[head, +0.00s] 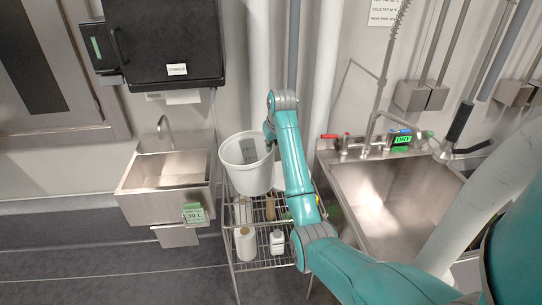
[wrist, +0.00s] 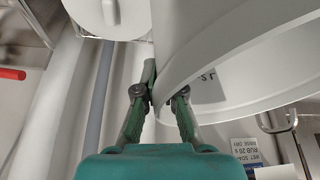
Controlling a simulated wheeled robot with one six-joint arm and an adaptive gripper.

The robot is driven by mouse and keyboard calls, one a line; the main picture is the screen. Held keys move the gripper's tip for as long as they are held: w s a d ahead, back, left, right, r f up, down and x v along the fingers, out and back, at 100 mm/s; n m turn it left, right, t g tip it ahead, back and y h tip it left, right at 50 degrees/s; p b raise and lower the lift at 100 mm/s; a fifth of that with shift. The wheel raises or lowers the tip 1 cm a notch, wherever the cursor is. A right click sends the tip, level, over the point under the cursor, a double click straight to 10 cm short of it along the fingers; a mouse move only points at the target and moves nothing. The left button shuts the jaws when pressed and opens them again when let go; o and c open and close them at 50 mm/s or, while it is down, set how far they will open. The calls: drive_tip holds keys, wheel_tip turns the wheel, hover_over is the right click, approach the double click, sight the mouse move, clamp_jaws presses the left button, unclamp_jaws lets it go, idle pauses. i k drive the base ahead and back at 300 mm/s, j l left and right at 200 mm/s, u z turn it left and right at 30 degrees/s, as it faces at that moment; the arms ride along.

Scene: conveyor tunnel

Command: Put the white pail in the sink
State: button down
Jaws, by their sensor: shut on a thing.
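The white pail (head: 240,178) is upright at the top of the wire rack in the head view. I cannot tell whether it rests on the rack or hangs just above it. My gripper (head: 270,136) is at the pail's right rim. In the wrist view my gripper (wrist: 157,97) is shut on the rim of the pail (wrist: 235,75), whose curved wall fills the upper right. A large steel sink (head: 345,193) stands right of the rack, behind my arm. A smaller steel hand basin (head: 150,186) is on the wall at left.
The wire rack (head: 255,262) holds a white bottle (head: 245,245) and other containers on lower shelves. A tap and hanging spray hose (head: 378,75) rise behind the large sink. A red tap handle (head: 329,136) is at its left. A black dispenser (head: 165,45) hangs above the basin.

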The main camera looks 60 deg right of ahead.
sight(376, 241)
drive_tip(key=k+l+u, duration=0.1)
drive_tip(key=k, duration=1.75)
drive_tip(key=k+l+z, duration=0.15)
drive_tip(key=l, duration=0.25)
drive_tip(key=i+l+z, duration=0.25)
drive_tip(key=i, duration=0.2)
drive_tip(key=i+l+z, duration=0.2)
drive_tip(key=i, duration=0.25)
